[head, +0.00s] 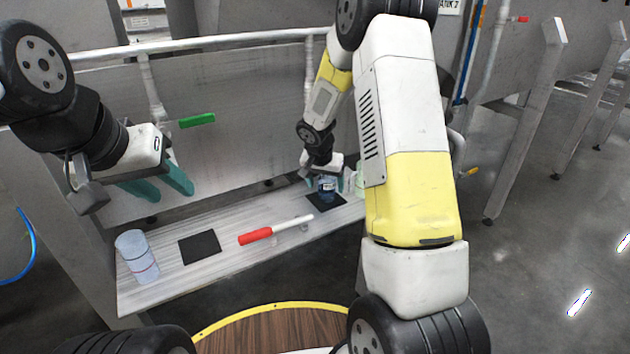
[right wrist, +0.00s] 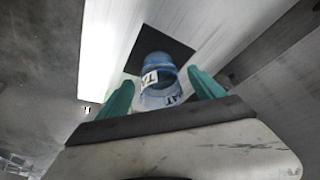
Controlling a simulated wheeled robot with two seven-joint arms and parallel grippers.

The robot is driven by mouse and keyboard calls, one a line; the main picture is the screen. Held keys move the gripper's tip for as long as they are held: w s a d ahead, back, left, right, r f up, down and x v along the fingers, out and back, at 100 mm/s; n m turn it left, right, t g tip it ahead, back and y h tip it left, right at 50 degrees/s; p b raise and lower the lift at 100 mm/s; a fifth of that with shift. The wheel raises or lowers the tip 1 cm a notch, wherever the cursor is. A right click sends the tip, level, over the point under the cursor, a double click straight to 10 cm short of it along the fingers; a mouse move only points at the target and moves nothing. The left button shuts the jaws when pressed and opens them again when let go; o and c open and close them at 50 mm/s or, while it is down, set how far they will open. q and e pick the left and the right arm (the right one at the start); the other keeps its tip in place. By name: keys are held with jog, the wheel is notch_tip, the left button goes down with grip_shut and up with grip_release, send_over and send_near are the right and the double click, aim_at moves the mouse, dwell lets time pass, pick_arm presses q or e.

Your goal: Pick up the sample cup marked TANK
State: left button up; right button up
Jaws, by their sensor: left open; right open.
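A translucent blue cup (head: 327,187) stands on a black square mat (head: 340,201) near the right end of the pale shelf. In the right wrist view the cup (right wrist: 158,68) carries white labels, one showing letters like "TA". My right gripper (head: 325,181) is open above the cup. In the right wrist view its teal fingers (right wrist: 161,78) are on either side of the cup, with gaps visible. My left gripper (head: 160,185) is open and empty, raised above the left part of the shelf.
A clear cylindrical container (head: 136,257) stands at the shelf's left end. An empty black mat (head: 200,247) and a red-handled tool (head: 262,235) lie on the shelf (head: 165,285). A pale green object (head: 360,181) is partly hidden by my right arm. A white rail (head: 200,43) runs above.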

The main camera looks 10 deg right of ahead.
jog(key=shift+x, duration=1.3)
jog(key=c, duration=1.5)
jog(key=shift+c, duration=0.2)
jog(key=shift+r, duration=0.1)
